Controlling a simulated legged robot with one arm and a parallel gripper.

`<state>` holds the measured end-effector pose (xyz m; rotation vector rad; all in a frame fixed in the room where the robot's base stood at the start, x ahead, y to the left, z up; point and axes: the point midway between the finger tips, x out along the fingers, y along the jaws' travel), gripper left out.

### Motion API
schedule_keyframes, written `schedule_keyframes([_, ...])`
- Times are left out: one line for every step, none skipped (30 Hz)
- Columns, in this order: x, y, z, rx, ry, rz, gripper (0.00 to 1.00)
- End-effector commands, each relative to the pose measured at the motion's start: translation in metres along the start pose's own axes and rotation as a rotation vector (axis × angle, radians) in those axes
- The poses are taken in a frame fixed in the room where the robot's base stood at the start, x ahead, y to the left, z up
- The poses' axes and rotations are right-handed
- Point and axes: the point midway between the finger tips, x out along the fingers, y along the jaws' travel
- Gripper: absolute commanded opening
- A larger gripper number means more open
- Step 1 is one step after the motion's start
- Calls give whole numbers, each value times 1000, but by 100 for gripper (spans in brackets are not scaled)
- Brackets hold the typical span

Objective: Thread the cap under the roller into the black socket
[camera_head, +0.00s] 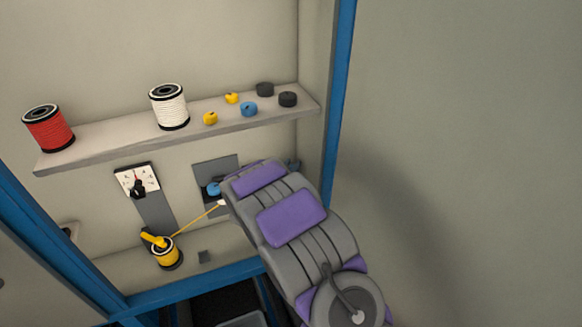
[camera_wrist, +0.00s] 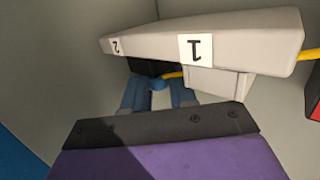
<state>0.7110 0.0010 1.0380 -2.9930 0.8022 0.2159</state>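In the head view a yellow cable (camera_head: 195,220) runs from a yellow spool (camera_head: 168,256) up to a small white piece (camera_head: 222,203) beside my arm. A blue roller-like piece (camera_head: 213,188) sits just above it on a grey panel (camera_head: 212,171); my arm covers the area to its right. In the wrist view the cable (camera_wrist: 307,54) meets a pale housing (camera_wrist: 240,40) labelled 1 and 2, and yellow shows again (camera_wrist: 172,75) beside a dark part (camera_wrist: 148,68), possibly the socket. My gripper (camera_wrist: 157,95) has blue-grey fingers partly hidden below the housing. The cap and its grip are unclear.
A shelf (camera_head: 100,146) above holds a red spool (camera_head: 49,128), a white spool (camera_head: 169,106) and several small yellow, blue and black pieces. A dial plate (camera_head: 137,181) is left of the panel. A blue post (camera_head: 338,100) stands right of the shelf.

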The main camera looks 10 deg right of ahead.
Motion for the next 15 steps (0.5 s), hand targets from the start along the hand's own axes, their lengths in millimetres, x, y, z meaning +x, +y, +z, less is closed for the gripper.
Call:
schedule_keyframes([0,1,3,-4,-6,1,31])
schedule_keyframes([0,1,4,-4,-6,1,34])
schedule_keyframes([0,1,4,-5,-7,1,38])
schedule_keyframes([0,1,4,-5,-7,1,41])
schedule_keyframes([0,1,4,-5,-7,1,44])
schedule_keyframes([0,1,4,-5,-8,1,48])
schedule_keyframes([0,1,4,-5,-8,2,50])
schedule_keyframes([0,1,5,-5,-8,2,51])
schedule_keyframes([0,1,5,-5,-9,3,51])
schedule_keyframes([0,2,5,-5,-9,3,51])
schedule_keyframes([0,2,5,-5,-10,3,51])
schedule_keyframes([0,2,5,-5,-10,4,51])
schedule_keyframes([0,2,5,-5,-10,4,51])
schedule_keyframes([0,3,6,-5,-11,4,51])
schedule_keyframes([0,3,6,-5,-12,4,51])
